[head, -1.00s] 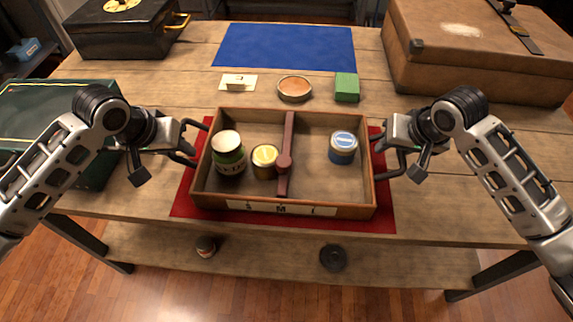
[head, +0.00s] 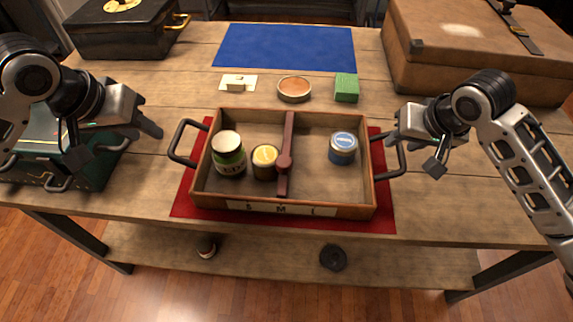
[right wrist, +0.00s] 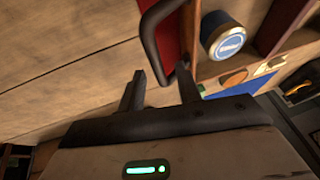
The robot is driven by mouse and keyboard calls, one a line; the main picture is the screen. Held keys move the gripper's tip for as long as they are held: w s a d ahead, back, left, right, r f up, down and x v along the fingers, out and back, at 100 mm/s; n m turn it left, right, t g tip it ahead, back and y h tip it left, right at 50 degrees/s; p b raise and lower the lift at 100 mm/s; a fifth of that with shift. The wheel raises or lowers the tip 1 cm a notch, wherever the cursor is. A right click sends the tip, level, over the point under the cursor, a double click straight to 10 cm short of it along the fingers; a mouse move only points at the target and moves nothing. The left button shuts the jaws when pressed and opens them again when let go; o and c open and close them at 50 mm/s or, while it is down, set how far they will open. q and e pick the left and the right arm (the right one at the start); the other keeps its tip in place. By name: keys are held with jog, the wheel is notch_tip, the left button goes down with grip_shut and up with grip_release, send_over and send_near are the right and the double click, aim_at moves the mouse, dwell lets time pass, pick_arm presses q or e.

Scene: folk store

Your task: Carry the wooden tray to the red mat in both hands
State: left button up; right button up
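The wooden tray (head: 300,207) rests on the red mat (head: 184,203), whose edges show on its left, front and right. My right gripper (head: 394,140) is beside the right handle (head: 403,160). In the right wrist view its fingers (right wrist: 162,85) are spread, with the handle (right wrist: 150,35) close to their tips.
A blue mat (head: 285,47) lies at the back of the table. A card (head: 238,83), a round tin (head: 294,89) and a green block (head: 347,88) stand behind the tray. A brown suitcase (head: 470,65), a black case (head: 120,30) and a green box (head: 90,165) flank it.

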jog(key=v, duration=0.7)
jog(key=shift+r, duration=0.25)
jog(key=shift+s, duration=0.1)
